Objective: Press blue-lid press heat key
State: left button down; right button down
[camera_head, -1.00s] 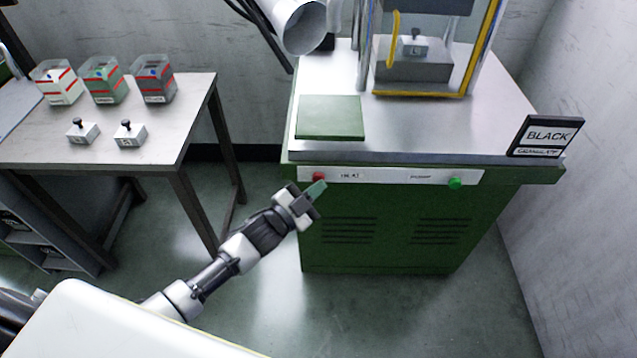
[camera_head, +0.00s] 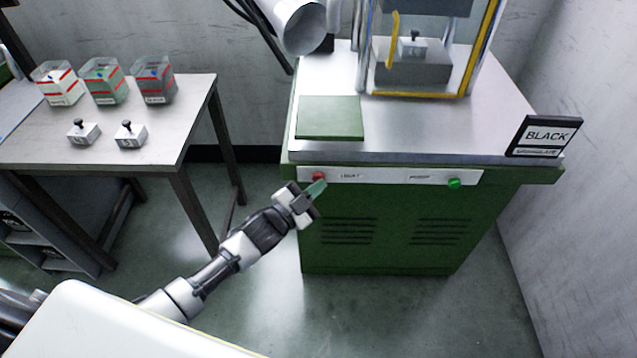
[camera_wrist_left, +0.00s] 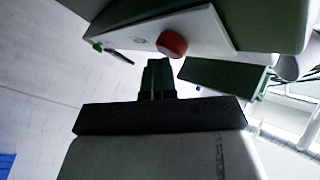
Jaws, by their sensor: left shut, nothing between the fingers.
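The press (camera_head: 400,220) is a green cabinet with a steel top and a white key strip (camera_head: 385,177) along its front edge. A red key (camera_head: 319,176) sits at the left of the strip, with a small label beside it that I cannot read surely. A green key (camera_head: 454,183) sits at the right. My left gripper (camera_head: 317,189) is shut and empty, its green fingertips just below the red key. In the left wrist view, the red key (camera_wrist_left: 172,44) is just beyond the shut fingertips (camera_wrist_left: 158,66); I cannot tell whether they touch. My right gripper is not in view.
A green plate (camera_head: 331,117) lies on the press top. A yellow-edged guard (camera_head: 420,95) encloses a block with a small part on it. A BLACK sign (camera_head: 545,136) stands at the right. A table (camera_head: 150,160) at left holds several bins and two small blocks.

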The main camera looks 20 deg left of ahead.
pick_arm(q)
jog(key=shift+w+a+r, duration=0.1)
jog(key=shift+a+r, duration=0.1)
jog(key=shift+a, duration=0.05)
jog(key=s+p, duration=0.1)
jog(key=s+d+p, duration=0.1)
jog(key=s, duration=0.1)
jog(key=s+p, duration=0.1)
jog(key=s, duration=0.1)
jog(key=shift+s+d+f, duration=0.25)
jog(key=shift+d+f, duration=0.05)
jog(key=shift+d, duration=0.1)
